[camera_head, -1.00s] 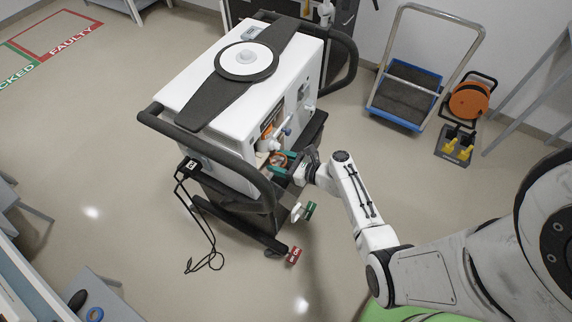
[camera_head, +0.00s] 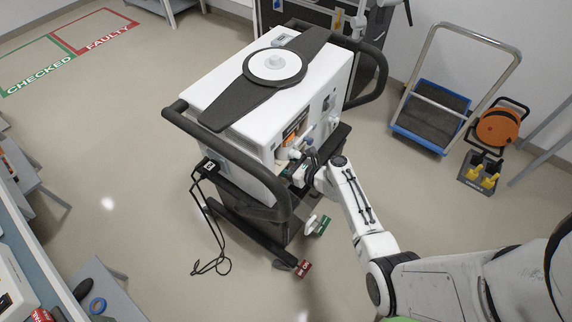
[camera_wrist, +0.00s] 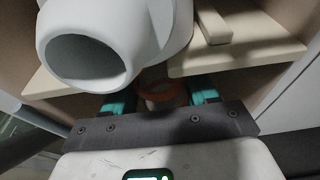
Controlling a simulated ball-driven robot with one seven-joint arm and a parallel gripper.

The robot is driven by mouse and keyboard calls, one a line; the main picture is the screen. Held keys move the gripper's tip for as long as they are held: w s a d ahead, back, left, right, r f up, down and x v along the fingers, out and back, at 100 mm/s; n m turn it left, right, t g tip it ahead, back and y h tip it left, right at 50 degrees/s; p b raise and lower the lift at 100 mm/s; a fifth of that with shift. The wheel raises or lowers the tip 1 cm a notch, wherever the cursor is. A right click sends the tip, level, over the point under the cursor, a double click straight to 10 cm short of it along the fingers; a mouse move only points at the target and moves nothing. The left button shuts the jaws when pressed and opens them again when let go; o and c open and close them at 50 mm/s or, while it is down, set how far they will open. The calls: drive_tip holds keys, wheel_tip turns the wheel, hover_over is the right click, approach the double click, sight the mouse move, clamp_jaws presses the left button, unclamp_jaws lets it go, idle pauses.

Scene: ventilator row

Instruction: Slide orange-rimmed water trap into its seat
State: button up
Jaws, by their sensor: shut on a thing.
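The orange-rimmed water trap (camera_wrist: 162,97) shows in the wrist view between the teal fingertips of my gripper (camera_wrist: 162,101). My gripper is shut on it. Only part of its orange rim and a dim body show; its lower part is hidden. The beige ledge (camera_wrist: 235,60) of the ventilator, with a gap in its middle, is just beyond the fingers. I cannot tell whether the trap touches it. In the head view my gripper (camera_head: 301,174) is close against the front of the white ventilator (camera_head: 235,93), and the trap cannot be made out there.
A large grey-white port (camera_wrist: 95,55) hangs close above the fingers in the wrist view. The ventilator has black handle bars (camera_head: 225,150) and a dangling black cable (camera_head: 213,235). A trolley (camera_head: 432,118) and an orange cable reel (camera_head: 497,127) stand at right.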

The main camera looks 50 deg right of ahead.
drive_tip(key=shift+a+f, duration=0.1)
drive_tip(key=shift+f, duration=0.45)
idle(0.5)
drive_tip(key=o, duration=1.3)
drive_tip(key=shift+r, duration=0.1)
drive_tip(key=v, duration=1)
drive_tip(key=shift+s+r+p, duration=0.15)
drive_tip(key=shift+s+p, duration=0.2)
